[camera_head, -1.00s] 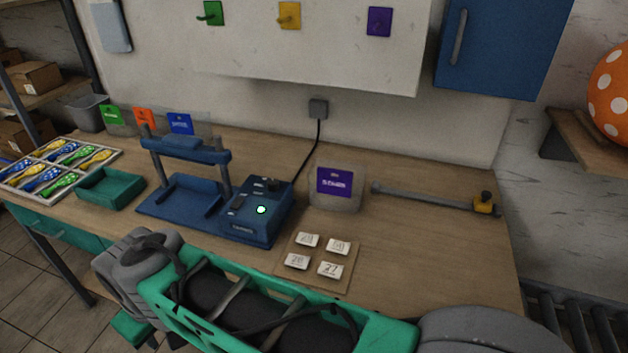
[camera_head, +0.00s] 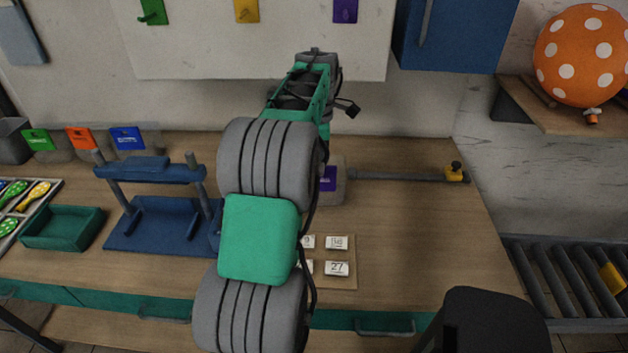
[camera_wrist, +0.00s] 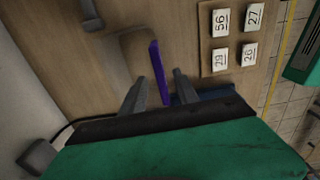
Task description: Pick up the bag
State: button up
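A clear bag with a purple label (camera_head: 333,190) stands on the workbench, partly hidden behind my arm in the head view. In the wrist view the purple label (camera_wrist: 157,70) is seen nearly edge-on, with the faint clear bag around it. My gripper (camera_wrist: 160,90) is open in the wrist view, its two grey fingers apart on either side of the label's lower end. I cannot tell whether either finger touches the bag. The head view hides the fingers behind my arm.
Number cards (camera_head: 337,268) lie on a board near the bag. A blue press (camera_head: 155,205) and green tray (camera_head: 62,228) are to the left. Other labelled bags (camera_head: 128,138) stand at the back left.

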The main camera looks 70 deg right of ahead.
notch_tip(320, 180, down, 6)
jog(key=shift+r+p, duration=0.15)
jog(key=shift+p, duration=0.35)
grip_shut()
dwell(1.1)
